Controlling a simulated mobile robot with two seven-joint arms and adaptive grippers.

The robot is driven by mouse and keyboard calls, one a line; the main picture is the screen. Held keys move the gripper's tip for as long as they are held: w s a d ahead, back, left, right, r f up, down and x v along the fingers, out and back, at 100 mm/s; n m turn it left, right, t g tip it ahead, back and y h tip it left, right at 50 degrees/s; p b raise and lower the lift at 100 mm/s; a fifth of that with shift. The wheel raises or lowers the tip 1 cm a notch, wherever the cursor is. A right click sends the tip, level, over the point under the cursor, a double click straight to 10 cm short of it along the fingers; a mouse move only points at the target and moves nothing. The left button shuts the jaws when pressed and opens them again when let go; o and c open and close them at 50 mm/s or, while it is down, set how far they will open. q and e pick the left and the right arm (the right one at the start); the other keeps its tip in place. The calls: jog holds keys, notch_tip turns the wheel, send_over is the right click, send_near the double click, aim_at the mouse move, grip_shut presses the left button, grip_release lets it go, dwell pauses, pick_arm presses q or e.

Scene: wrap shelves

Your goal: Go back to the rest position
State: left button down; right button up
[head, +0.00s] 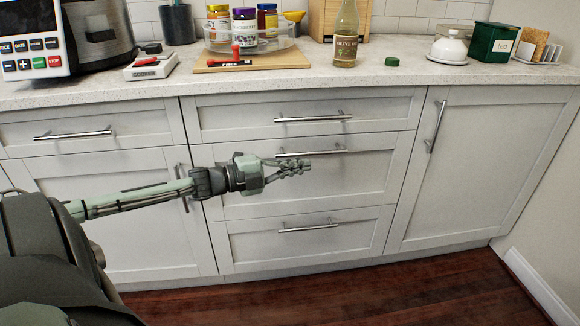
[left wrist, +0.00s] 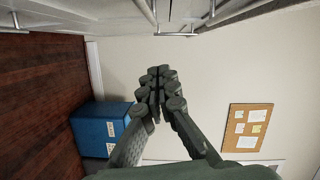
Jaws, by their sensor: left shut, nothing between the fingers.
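My left gripper (head: 294,167) reaches in from the left in the head view, in front of the middle drawer (head: 330,172) and just below its bar handle. Its fingers are together and hold nothing. In the left wrist view the same gripper (left wrist: 158,75) shows with its fingertips touching and a wall beyond. Whether the fingers touch the drawer front I cannot tell. All the drawers and doors in view look closed. My right gripper is in neither view.
A countertop (head: 300,85) above holds an olive oil bottle (head: 346,35), a green canister (head: 492,41) and a cutting board (head: 280,60). The wood floor (head: 350,290) in front of the cabinets looks clear. A blue box (left wrist: 100,128) stands by the wall in the left wrist view.

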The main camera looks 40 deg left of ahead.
pick_arm(q)
jog(key=s+d+f+n+g+y, duration=0.1)
jog(key=s+f+n+y, duration=0.25)
jog(key=f, duration=0.25)
jog(key=s+f+n+g+y+p, duration=0.1)
jog(key=s+f+n+y, duration=0.15)
jog(key=f+n, duration=0.35)
jog(key=s+d+f+n+g+y, duration=0.1)
jog(key=s+f+n+g+y, duration=0.15)
jog(key=f, duration=0.45)
jog(key=s+d+f+n+g, duration=0.3)
jog(key=s+d, duration=0.3)
jog(key=s, duration=0.2)
jog(key=s+d+f+n+g+p, duration=0.1)
jog(key=s+d+f+n+g, duration=0.3)
jog(key=s, duration=0.5)
jog(key=d+f+g, duration=0.1)
jog(key=d+f, duration=0.1)
jog(key=d, duration=0.1)
jog(key=shift+d+n+y, duration=0.25)
jog(key=shift+n+y, duration=0.05)
jog(key=shift+y, duration=0.05)
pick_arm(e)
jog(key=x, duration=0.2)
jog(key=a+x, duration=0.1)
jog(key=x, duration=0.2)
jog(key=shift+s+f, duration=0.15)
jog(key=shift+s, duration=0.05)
